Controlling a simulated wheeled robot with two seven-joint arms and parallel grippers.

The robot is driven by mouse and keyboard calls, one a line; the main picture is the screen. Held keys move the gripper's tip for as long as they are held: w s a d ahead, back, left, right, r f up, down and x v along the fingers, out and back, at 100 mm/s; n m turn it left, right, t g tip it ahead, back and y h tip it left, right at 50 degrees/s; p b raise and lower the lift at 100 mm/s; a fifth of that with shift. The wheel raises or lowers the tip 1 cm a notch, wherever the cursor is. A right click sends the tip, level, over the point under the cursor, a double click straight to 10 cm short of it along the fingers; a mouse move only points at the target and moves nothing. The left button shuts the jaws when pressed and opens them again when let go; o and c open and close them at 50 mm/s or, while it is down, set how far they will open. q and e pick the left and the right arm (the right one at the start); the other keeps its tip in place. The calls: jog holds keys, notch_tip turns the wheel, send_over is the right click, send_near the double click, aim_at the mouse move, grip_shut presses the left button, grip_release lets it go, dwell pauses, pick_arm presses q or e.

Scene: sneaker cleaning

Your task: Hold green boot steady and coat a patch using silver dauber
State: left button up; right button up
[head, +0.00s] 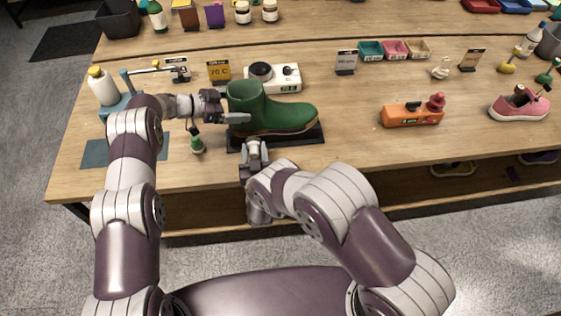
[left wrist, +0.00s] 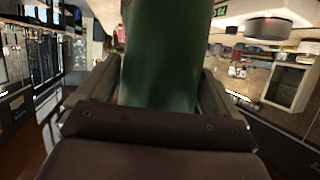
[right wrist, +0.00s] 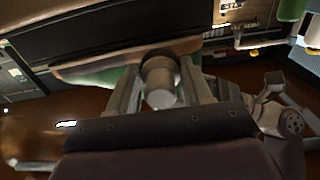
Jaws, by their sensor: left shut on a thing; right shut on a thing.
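The green boot (head: 272,114) stands upright on a black mat (head: 290,138), its toe to the right. My left gripper (head: 232,108) is shut on the boot's shaft from the left; the green shaft (left wrist: 165,60) fills the space between the fingers in the left wrist view. My right gripper (head: 254,152) is at the front edge of the mat, just below the boot's heel. It is shut on a silver cylindrical dauber (right wrist: 160,80), seen between its fingers in the right wrist view. The dauber's tip is hidden, so I cannot tell whether it touches the boot.
A white device with a black dial (head: 285,77) stands behind the boot. An orange tool (head: 412,112) and a pink shoe (head: 520,106) lie to the right. The table between mat and orange tool is clear.

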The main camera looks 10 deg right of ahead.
jog(key=shift+w, duration=1.3)
dwell(0.4)
jog(key=shift+s+d, duration=0.1)
jog(key=shift+d, duration=1.85)
jog(key=shift+a, duration=2.05)
jog(key=shift+d, duration=2.05)
